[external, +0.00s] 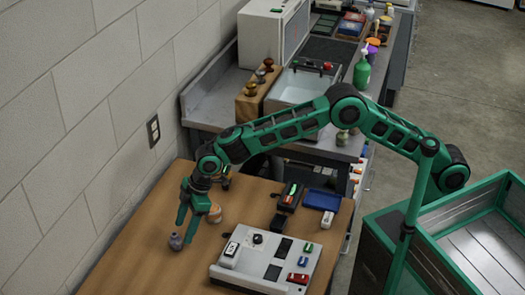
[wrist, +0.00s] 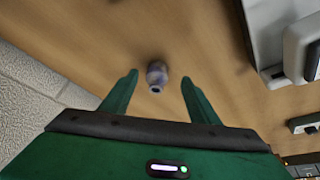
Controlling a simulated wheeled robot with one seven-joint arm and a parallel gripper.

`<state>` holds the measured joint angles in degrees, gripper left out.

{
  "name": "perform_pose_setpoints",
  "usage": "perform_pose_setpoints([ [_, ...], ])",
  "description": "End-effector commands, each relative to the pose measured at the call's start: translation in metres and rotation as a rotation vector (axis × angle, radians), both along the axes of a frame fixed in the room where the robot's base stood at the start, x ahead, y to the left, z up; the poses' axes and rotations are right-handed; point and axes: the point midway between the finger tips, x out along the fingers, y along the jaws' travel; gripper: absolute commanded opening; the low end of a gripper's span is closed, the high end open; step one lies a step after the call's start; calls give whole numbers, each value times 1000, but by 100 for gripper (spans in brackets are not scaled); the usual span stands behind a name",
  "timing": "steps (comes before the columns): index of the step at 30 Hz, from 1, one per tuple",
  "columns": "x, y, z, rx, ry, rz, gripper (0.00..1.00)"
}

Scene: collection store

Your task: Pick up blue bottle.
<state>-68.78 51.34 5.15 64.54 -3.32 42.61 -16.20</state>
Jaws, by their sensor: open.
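A small blue-grey bottle (external: 176,242) stands on the wooden table near the wall in the external view. In the wrist view the bottle (wrist: 156,76) shows just beyond the fingertips, between their lines, with a dark opening or cap facing the camera. My gripper (external: 185,226) is open and points down at the bottle, with the fingertips close to it. In the wrist view my gripper (wrist: 159,78) has its two green fingers apart with nothing held between them. Whether a finger touches the bottle cannot be told.
A white control panel (external: 265,260) lies to the right on the table (external: 135,255). A blue tray (external: 322,200) lies farther right. The block wall (external: 80,110) borders the left.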

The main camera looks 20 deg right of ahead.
Motion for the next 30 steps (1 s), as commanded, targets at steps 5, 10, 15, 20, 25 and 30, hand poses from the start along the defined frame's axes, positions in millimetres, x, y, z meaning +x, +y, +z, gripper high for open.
perform_pose_setpoints([
  [5, 1, 7, -12, 0, 0, 0, 55],
  [10, 5, 20, -30, 0, 0, 0, 55],
  [15, 5, 27, -46, 0, -1, -1, 55],
  [20, 5, 28, -49, 1, -1, -1, 55],
  [25, 5, 28, -48, 0, -1, -1, 48],
  [30, 5, 28, -48, 0, -1, -1, 8],
])
